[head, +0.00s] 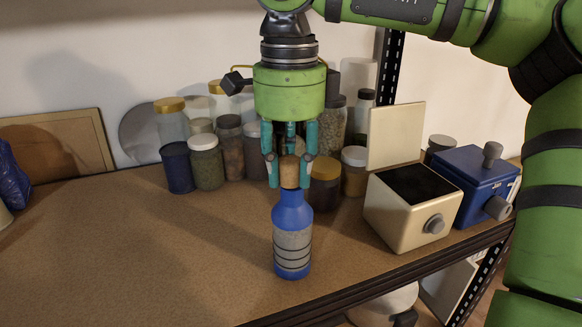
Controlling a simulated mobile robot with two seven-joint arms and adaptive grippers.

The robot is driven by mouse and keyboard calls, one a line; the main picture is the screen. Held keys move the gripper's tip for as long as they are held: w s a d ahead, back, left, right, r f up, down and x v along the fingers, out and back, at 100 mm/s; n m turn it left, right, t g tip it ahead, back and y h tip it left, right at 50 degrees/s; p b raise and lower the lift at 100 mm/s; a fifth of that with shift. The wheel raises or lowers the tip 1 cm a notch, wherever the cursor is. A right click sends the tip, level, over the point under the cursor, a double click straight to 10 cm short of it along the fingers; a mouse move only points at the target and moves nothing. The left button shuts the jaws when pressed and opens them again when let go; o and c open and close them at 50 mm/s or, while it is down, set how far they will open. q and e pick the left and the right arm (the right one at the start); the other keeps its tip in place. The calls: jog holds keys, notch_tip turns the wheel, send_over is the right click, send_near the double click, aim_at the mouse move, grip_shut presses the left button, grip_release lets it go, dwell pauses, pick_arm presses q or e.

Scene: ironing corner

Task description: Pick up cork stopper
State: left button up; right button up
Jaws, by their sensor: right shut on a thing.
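The cork stopper (289,172) is light brown and sits upright at the mouth of a blue bottle (292,207) with a grey banded body. The bottle stands on the brown shelf top. My right gripper (289,180) comes down from above with teal fingers. It is shut on the cork stopper, with fingers on both sides of it. I cannot tell whether the cork is still seated in the neck or just clear of it. My left gripper is not in view.
Several jars (206,160) stand behind the bottle. A cream box (408,205) with a raised lid and a blue box (474,180) stand to the right. A framed board (62,150) leans at the back left. The shelf top (150,250) is clear at left and front.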

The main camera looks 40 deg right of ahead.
aim_at(289, 160)
jog(key=shift+r+b, duration=0.35)
jog(key=shift+r, duration=0.2)
jog(key=shift+r+b, duration=0.45)
jog(key=shift+r, duration=0.5)
jog(key=s+a+b, duration=0.4)
jog(key=s+b, duration=0.3)
jog(key=s, duration=1)
jog(key=shift+s+a+b, duration=0.15)
jog(key=shift+s+b, duration=0.15)
jog(key=shift+b, duration=0.1)
jog(key=shift+r, duration=0.2)
notch_tip(289, 160, up, 4)
jog(key=p, duration=0.5)
jog(key=shift+r, duration=0.15)
